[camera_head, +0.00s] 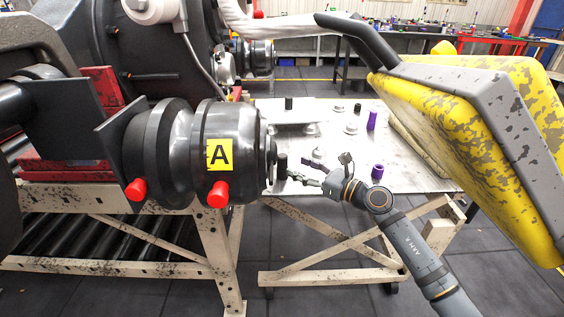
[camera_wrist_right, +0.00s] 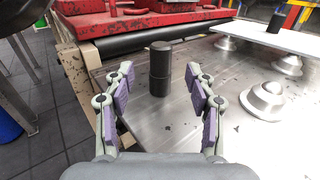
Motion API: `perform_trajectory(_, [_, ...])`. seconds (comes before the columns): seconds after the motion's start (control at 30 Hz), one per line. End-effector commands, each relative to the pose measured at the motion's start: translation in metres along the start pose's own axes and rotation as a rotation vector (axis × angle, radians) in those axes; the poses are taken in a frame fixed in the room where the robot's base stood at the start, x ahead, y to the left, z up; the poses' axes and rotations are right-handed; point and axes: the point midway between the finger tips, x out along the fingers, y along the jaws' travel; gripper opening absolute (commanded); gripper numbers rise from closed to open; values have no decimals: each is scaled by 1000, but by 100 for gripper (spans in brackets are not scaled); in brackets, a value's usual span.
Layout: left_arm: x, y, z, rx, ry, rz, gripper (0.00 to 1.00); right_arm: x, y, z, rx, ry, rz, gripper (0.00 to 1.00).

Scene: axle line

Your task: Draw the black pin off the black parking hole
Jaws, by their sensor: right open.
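A black pin (camera_wrist_right: 160,68) stands upright on the metal table in the right wrist view. It has a visible seam below its top; the parking hole under it is hidden. In the head view the pin (camera_head: 282,166) is near the table's left edge, beside the large axle end marked A. My right gripper (camera_head: 318,170) is open and empty, its fingers pointing towards the pin. In the wrist view the purple-padded fingers (camera_wrist_right: 160,82) spread to either side of the pin, with gaps on both sides. My left gripper is not in view.
The axle end marked A (camera_head: 228,177) with red plugs stands close left of the pin. Purple pieces (camera_head: 372,120) and silver domes (camera_wrist_right: 265,98) are on the table (camera_wrist_right: 240,150). A second black piece (camera_head: 289,103) stands on a pale plate. A yellow machine part (camera_head: 440,125) overhangs the right.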

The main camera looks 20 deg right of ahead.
Motion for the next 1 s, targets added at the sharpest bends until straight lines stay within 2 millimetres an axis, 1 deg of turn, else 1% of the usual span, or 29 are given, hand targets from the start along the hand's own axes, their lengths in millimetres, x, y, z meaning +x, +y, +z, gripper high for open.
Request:
perform_trajectory(0.23, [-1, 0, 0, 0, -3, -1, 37, 9, 0, 1, 2, -2, 1, 56])
perform_trajectory(0.27, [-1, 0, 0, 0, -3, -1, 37, 13, 0, 1, 2, -3, 0, 56])
perform_trajectory(0.4, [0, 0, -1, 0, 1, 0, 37, 38, -1, 3, 5, -5, 1, 56])
perform_trajectory(0.5, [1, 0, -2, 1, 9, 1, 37, 51, -1, 2, 4, -3, 1, 56])
perform_trajectory(0.6, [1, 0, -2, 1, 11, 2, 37, 56, -1, 2, 2, 0, 1, 56])
perform_trajectory(0.77, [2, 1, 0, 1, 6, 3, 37, 56, -1, 2, 1, 1, 1, 56])
perform_trajectory(0.87, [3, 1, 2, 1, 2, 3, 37, 56, -1, 2, 1, 1, 1, 45])
perform_trajectory(1.0, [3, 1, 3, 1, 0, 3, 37, 56, -1, 2, 1, 1, 1, 26])
